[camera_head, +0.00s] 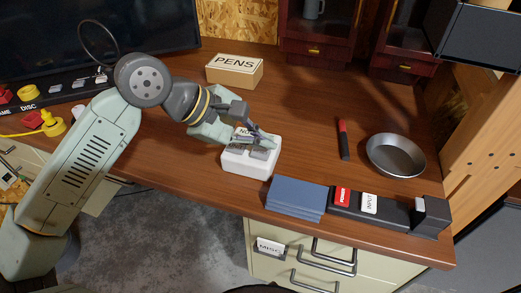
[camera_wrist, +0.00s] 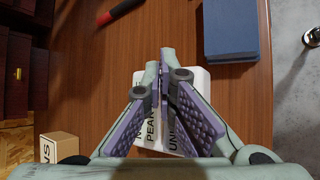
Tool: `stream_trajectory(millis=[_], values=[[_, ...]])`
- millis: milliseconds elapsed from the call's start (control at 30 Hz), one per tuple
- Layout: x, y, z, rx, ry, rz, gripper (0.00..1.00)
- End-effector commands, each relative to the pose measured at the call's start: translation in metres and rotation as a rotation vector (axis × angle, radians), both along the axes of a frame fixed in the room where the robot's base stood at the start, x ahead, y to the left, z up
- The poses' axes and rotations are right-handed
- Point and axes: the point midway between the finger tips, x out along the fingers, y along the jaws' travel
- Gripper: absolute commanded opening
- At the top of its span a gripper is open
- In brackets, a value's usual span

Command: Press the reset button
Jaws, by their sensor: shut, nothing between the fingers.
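No button marked as reset can be read in either view. A white box (camera_head: 247,163) with printed labels and grey parts on top sits near the front edge of the bench. In the wrist view the white box (camera_wrist: 201,80) is partly hidden behind my fingers, and its lettering is only partly readable. My gripper (camera_head: 271,143) is shut and empty over the box's top, pointing down at it. The shut fingertips also show in the wrist view (camera_wrist: 163,56). I cannot tell whether they touch the box.
Right of the box lie a stack of blue pads (camera_head: 295,197) and a black holder (camera_head: 397,213) with a red label and a white "INPUT" label. A red-and-black marker (camera_head: 343,138) and a metal bowl (camera_head: 395,155) lie behind. A PENS box (camera_head: 234,71) stands at the back.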

Motion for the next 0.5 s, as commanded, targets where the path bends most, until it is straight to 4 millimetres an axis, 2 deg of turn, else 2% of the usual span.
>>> stream_trajectory(millis=[267, 500], values=[[0.000, 0.000, 0.006, 0.000, 0.000, 0.000, 0.00], [0.000, 0.000, 0.030, 0.001, 0.000, 0.001, 0.00]])
